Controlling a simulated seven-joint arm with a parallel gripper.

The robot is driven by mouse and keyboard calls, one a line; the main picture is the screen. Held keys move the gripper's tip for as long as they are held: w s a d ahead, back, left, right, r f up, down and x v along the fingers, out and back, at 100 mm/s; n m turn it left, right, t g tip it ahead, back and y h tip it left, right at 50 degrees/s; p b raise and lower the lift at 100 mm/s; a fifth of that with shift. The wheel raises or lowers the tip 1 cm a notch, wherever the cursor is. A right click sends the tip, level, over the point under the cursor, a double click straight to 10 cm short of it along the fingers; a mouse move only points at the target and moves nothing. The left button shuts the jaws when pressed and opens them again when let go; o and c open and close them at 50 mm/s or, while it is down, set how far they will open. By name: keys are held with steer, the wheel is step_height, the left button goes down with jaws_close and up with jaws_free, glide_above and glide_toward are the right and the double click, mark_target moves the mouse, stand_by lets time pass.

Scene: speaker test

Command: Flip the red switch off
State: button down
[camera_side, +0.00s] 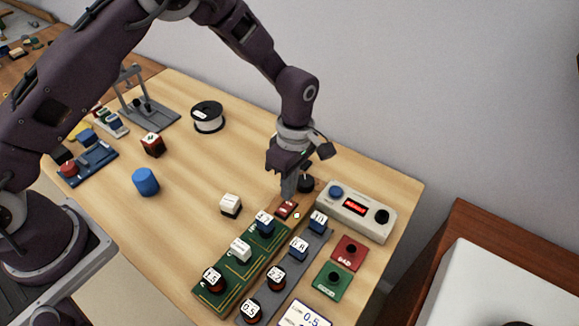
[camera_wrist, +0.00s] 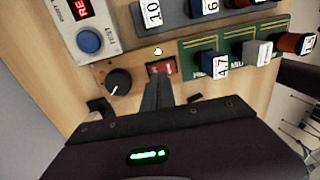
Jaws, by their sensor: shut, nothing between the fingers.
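The red switch (camera_side: 286,210) is a small red rocker on a wooden panel, just beyond the end of the green board. It also shows in the wrist view (camera_wrist: 161,68), right at the fingertips. My gripper (camera_side: 289,197) is shut and empty, with its fingers pointing down. In the wrist view my gripper (camera_wrist: 158,84) has its tips at the near edge of the switch. I cannot tell whether they touch it. The fingertips cover part of the switch. A small light (camera_wrist: 158,51) beside the switch looks pale green. A black knob (camera_wrist: 118,82) is on the same panel.
A white tester box (camera_side: 357,212) with a blue button and red display stands right of my gripper. The green board (camera_side: 240,262) and grey rail (camera_side: 285,275) carry labelled parts. Red (camera_side: 347,252) and green (camera_side: 333,281) plates lie at the right. The table's middle is mostly clear.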

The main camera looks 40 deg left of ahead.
mark_target(282, 210)
step_height(282, 210, up, 11)
steer(key=w, duration=0.1)
steer(key=shift+w, duration=0.2)
steer(key=shift+s+r, duration=0.2)
steer(key=shift+s, duration=0.6)
steer(key=f, duration=0.4)
steer(key=s+f, duration=0.1)
steer(key=f, duration=0.4)
steer(key=s+f, duration=0.1)
steer(key=f, duration=0.4)
